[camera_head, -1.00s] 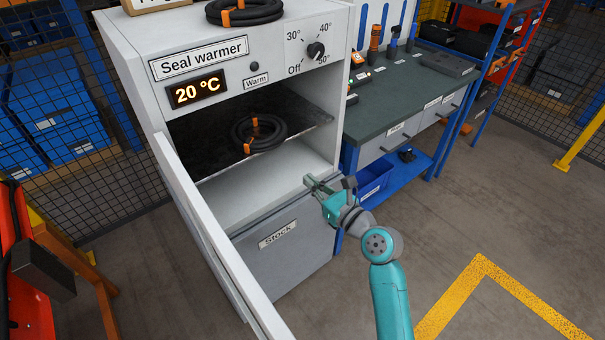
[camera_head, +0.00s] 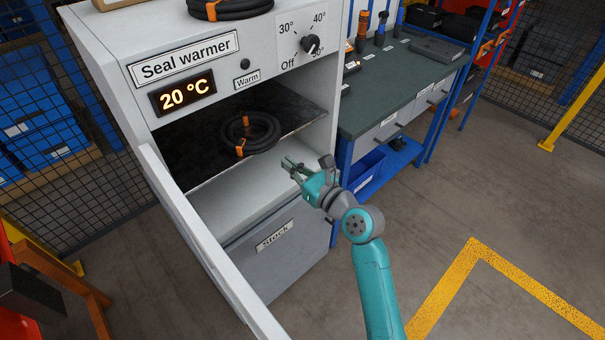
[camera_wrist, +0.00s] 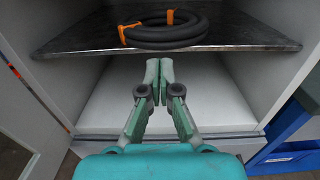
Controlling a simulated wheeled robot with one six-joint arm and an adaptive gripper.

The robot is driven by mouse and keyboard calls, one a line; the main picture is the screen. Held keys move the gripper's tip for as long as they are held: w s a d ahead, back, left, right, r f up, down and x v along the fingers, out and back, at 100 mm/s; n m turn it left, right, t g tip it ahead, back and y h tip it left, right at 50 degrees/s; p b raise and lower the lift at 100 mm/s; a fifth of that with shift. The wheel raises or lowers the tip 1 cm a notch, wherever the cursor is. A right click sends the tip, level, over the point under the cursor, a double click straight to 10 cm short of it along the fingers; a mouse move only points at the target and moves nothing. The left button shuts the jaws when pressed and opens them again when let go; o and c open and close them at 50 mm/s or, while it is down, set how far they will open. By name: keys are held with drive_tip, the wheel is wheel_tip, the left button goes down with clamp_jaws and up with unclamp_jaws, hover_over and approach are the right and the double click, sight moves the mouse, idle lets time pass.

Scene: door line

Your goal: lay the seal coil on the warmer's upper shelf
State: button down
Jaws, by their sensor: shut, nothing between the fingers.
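A black seal coil (camera_head: 249,134) with orange ties lies on the dark upper shelf (camera_head: 190,165) inside the open seal warmer (camera_head: 120,45). In the wrist view the coil (camera_wrist: 168,30) lies on the same shelf (camera_wrist: 80,42), near its front edge. Another black coil (camera_head: 230,8) with an orange tie lies on top of the warmer, cut by the frame edge. My gripper (camera_head: 287,163) is in front of the warmer's opening, just below and right of the shelf coil. In the wrist view my gripper (camera_wrist: 159,66) has its fingertips together, with nothing between them.
The warmer's door (camera_head: 205,235) stands open at the left. The display reads 20 °C, and a dial (camera_head: 311,43) sits at the upper right. A workbench (camera_head: 400,85) with tools stands to the right. The floor at the right is clear.

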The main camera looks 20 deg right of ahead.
sight(258, 140)
drive_tip(key=x, duration=0.6)
drive_tip(key=shift+w+a, duration=0.1)
drive_tip(key=shift+w, duration=0.1)
drive_tip(key=shift+w, duration=0.1)
drive_tip(key=x, duration=0.6)
drive_tip(key=shift+w+a, duration=0.15)
drive_tip(key=shift+w, duration=0.15)
drive_tip(key=shift+f, duration=0.1)
